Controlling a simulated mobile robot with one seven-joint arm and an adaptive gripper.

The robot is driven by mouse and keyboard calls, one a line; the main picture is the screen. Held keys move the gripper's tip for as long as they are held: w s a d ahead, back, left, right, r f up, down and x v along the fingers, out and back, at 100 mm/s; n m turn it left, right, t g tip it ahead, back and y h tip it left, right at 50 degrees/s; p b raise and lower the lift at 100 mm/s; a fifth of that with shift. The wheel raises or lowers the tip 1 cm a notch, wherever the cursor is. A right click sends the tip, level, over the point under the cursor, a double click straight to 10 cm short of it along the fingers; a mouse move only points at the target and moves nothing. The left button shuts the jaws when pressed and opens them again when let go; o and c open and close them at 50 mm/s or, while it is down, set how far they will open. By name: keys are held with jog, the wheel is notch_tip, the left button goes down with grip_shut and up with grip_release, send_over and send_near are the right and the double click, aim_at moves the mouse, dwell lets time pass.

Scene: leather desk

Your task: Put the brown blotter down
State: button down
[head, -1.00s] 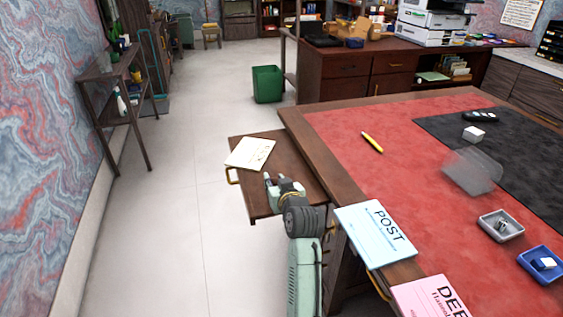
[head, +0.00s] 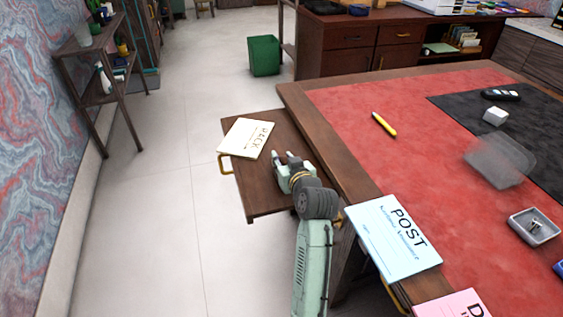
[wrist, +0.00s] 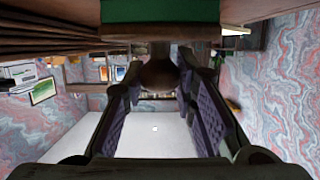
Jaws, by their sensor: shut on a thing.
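The brown blotter shows in the wrist view as a round brown knob (wrist: 160,75) between my fingertips, with a brown bar and a green part beyond it. My gripper (wrist: 160,88) is shut on the knob. In the head view my gripper (head: 283,157) is low over the pulled-out wooden board (head: 262,190) at the left of the desk. The blotter cannot be made out there. Whether it touches the board is not clear.
A cream card (head: 247,138) lies on the board's far left part, beside my gripper. The POST folder (head: 395,240) and a pink folder (head: 455,305) lie along the desk's near edge. A yellow pen (head: 384,124) lies on the red desktop (head: 440,190).

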jog(key=shift+w+f, duration=0.15)
jog(key=shift+f, duration=0.2)
jog(key=shift+r, duration=0.25)
jog(key=shift+f, duration=0.1)
jog(key=c, duration=1.8)
grip_release()
jog(key=shift+f, duration=0.15)
jog(key=o, duration=0.5)
